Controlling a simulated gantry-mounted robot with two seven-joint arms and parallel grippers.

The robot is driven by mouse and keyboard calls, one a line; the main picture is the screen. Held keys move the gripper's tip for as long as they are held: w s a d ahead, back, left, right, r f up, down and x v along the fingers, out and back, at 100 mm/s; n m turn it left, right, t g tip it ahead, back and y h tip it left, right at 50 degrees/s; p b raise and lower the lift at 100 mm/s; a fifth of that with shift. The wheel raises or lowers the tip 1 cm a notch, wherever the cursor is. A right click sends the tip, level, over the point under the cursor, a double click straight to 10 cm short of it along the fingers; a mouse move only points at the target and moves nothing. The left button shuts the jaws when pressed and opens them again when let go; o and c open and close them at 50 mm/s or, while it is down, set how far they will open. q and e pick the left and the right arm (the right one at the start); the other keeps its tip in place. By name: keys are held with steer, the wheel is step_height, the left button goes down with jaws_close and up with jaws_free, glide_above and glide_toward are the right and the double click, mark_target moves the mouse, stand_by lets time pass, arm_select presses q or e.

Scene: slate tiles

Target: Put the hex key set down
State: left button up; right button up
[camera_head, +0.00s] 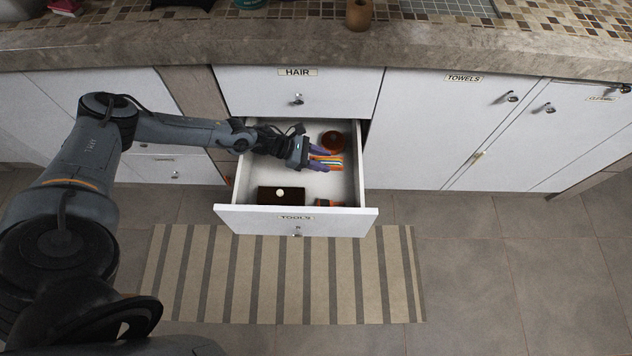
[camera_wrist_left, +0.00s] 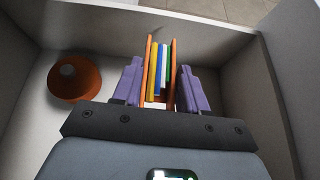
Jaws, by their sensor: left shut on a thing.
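The hex key set (camera_head: 332,162), with an orange frame and coloured keys, is inside the open drawer labelled TOOLS (camera_head: 345,222). It also shows in the left wrist view (camera_wrist_left: 158,72), between the purple fingers. My left gripper (camera_head: 319,161) reaches into the drawer from the left and is shut on the hex key set. I cannot tell whether the set touches the drawer floor. My right gripper is in neither view.
A round orange-brown object (camera_head: 332,141) lies in the drawer near the set; the left wrist view shows it too (camera_wrist_left: 75,78). The drawer walls surround the gripper.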

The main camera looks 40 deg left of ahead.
arm_select(q)
steer(key=b, duration=0.3)
glide_above(320, 179)
step_height(320, 179, down, 6)
steer(key=shift+s+r, duration=0.15)
steer(key=shift+r, duration=0.05)
steer(key=shift+f+b, duration=1.3)
steer(key=shift+f, duration=0.75)
steer(key=o, duration=1.2)
steer(key=shift+f, duration=0.1)
steer(key=shift+c, duration=0.2)
